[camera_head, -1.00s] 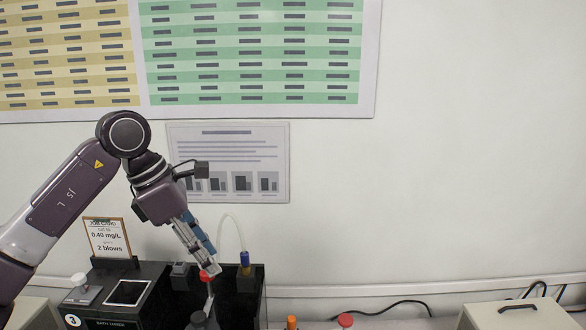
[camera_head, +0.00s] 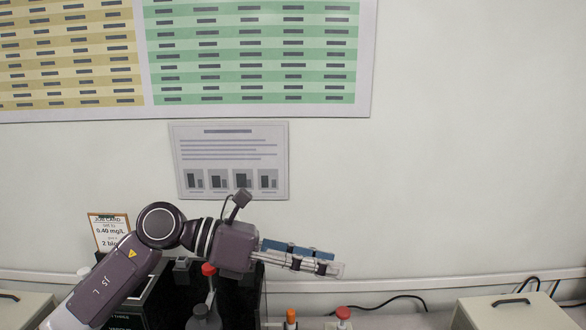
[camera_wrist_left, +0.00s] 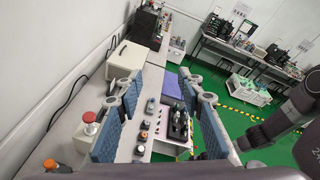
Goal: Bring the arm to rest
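My left gripper (camera_head: 334,269) reaches in from the left in the camera_head view and points right, nearly level, in front of the wall. Its blue-padded fingers are seen edge-on there. In the left wrist view its two fingers (camera_wrist_left: 160,92) stand wide apart with nothing held between them. My left forearm hides part of the black tester station (camera_head: 240,300) and its job card (camera_head: 108,230). My right gripper is not clearly in view; a dark arm part of mine shows at the right edge of the wrist view.
A pale case (camera_head: 508,312) with a handle is at right, also in the wrist view (camera_wrist_left: 127,65).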

